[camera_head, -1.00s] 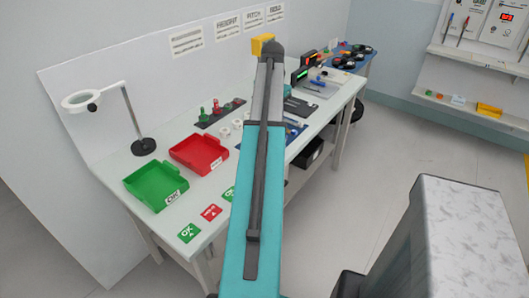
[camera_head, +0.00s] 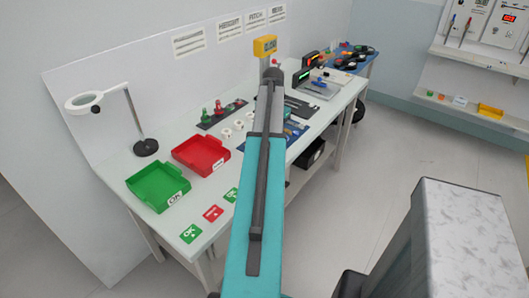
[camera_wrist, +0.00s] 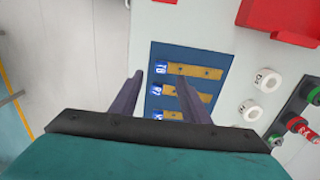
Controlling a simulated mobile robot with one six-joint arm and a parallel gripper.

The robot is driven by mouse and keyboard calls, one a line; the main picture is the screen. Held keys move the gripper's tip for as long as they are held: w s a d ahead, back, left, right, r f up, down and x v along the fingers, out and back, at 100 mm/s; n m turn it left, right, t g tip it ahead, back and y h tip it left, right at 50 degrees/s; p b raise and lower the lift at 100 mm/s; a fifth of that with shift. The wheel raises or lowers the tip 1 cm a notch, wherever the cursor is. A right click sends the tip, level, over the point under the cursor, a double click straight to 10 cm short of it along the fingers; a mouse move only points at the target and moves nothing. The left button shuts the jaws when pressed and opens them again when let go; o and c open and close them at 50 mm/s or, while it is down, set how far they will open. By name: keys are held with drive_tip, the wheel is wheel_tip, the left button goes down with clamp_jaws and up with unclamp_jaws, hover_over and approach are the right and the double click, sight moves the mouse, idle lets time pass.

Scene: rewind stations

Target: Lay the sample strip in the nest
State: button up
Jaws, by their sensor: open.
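Several tan strips lie in a row on a dark blue board (camera_wrist: 163,52) in the wrist view, each beside a small blue label. The top strip (camera_wrist: 208,73) has a label that seems to read 70. The second strip (camera_wrist: 200,97) is partly behind my right finger. My gripper (camera_wrist: 160,76) is open and empty, its fingers apart above the board. I cannot tell its height over the strips. In the head view my arm hides the gripper and part of the blue board (camera_head: 297,131). I cannot make out which thing is the nest.
White rings (camera_wrist: 267,80) and a dark rack with red and green knobs (camera_wrist: 297,124) lie right of the board. A red tray (camera_head: 201,154), a green tray (camera_head: 158,185) and a magnifier lamp (camera_head: 145,147) stand left on the bench.

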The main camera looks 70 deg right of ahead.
drive_tip(key=shift+f, duration=0.6)
drive_tip(key=shift+f, duration=0.15)
drive_tip(key=shift+w+f+p, duration=0.1)
drive_tip(key=shift+f+p, duration=0.85)
drive_tip(key=shift+f, duration=1.5)
clamp_jaws()
